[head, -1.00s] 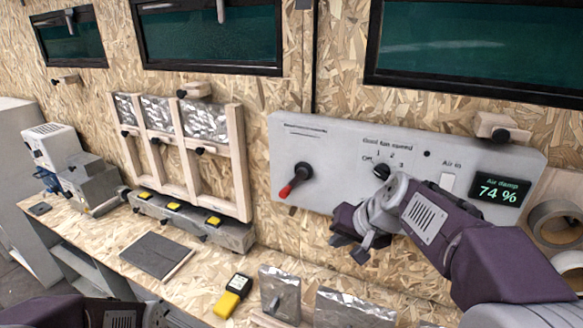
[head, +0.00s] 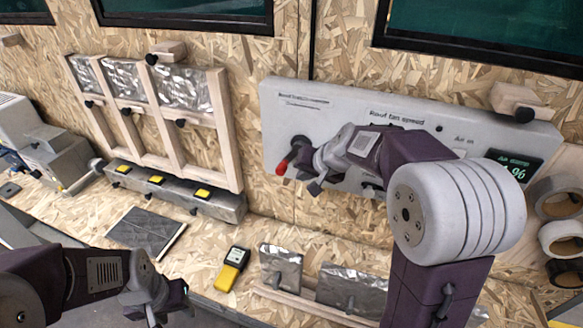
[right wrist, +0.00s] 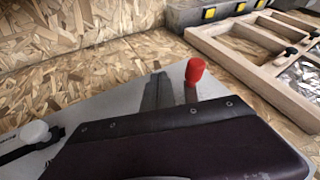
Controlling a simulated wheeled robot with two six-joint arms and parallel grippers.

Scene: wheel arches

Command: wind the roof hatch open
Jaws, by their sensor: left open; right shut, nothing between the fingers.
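The winding crank has a black hub and arm and a red knob (head: 282,166). It sits at the left end of the grey wall panel (head: 275,110). My right gripper (head: 312,180) is shut and empty, just right of the knob, and hides part of the crank. In the right wrist view the red knob (right wrist: 196,70) stands just beyond the dark gripper body; whether they touch cannot be told. My left gripper (head: 168,302) is open and empty at the lower left, in front of the bench. The roof hatch itself cannot be made out.
The bench below holds a yellow meter (head: 232,270), a dark flat plate (head: 146,232) and foil-faced blocks (head: 281,268). A wooden frame with foil panes (head: 185,95) is left of the panel. Tape rolls (head: 556,198) hang at the right. Wall before the crank is clear.

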